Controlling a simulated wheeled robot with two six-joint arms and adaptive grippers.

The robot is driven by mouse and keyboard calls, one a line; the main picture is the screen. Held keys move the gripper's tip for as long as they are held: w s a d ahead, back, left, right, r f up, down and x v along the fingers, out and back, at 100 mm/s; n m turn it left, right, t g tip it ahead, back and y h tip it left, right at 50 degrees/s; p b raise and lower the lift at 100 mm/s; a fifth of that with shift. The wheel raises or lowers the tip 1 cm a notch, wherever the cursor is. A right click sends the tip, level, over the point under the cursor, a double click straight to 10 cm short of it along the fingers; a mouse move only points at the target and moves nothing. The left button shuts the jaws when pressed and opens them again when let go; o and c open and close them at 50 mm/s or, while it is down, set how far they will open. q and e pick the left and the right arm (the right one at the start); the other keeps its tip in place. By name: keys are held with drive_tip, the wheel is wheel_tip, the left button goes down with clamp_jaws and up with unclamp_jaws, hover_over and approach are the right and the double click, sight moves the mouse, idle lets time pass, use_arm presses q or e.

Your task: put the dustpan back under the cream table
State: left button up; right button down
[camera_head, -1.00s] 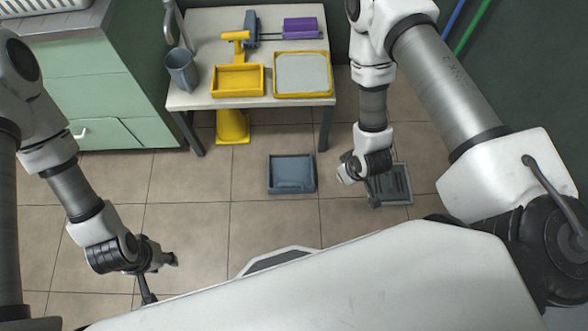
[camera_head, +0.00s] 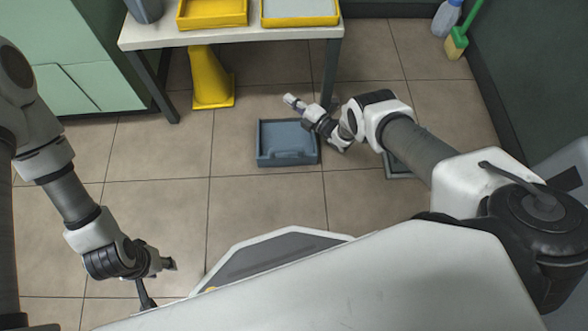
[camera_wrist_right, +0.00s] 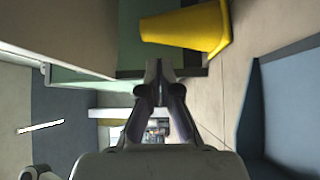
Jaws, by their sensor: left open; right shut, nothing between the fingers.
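The dustpan (camera_head: 287,154) is a blue-grey, shallow tray-like piece lying flat on the tiled floor in front of the cream table (camera_head: 160,36). In the right wrist view its wall (camera_wrist_right: 279,105) fills the right side. My right gripper (camera_head: 291,101) is shut and empty, just beyond the dustpan's far right part in the head view and pointing left; its fingers (camera_wrist_right: 160,88) meet in the wrist view. I cannot tell whether it touches the dustpan. My left gripper (camera_head: 168,278) is open and empty, low at the left, far from the dustpan.
A yellow cone-like object (camera_head: 208,82) stands on the floor under the table, beside its left leg (camera_head: 152,86). Its right leg (camera_head: 330,73) is close to my right gripper. A floor grate (camera_head: 397,168) is partly behind my right arm. A brush (camera_head: 457,42) and bottle stand at the back right.

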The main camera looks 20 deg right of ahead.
drive_tip(key=s+a, duration=0.3)
drive_tip(key=s, duration=0.6)
drive_tip(key=s+a, duration=0.2)
drive_tip(key=s, duration=0.7)
drive_tip(key=b, duration=1)
approach(286, 162)
drive_tip(key=x, duration=0.5)
drive_tip(key=shift+w+a+f, duration=0.1)
drive_tip(key=shift+a+f, duration=0.25)
drive_tip(key=shift+a, duration=0.1)
drive_tip(key=shift+w+d+r, duration=0.1)
drive_tip(key=shift+w+r, duration=0.05)
drive_tip(key=shift+w, duration=0.2)
drive_tip(key=shift+w+r, duration=0.1)
drive_tip(key=shift+r, duration=0.1)
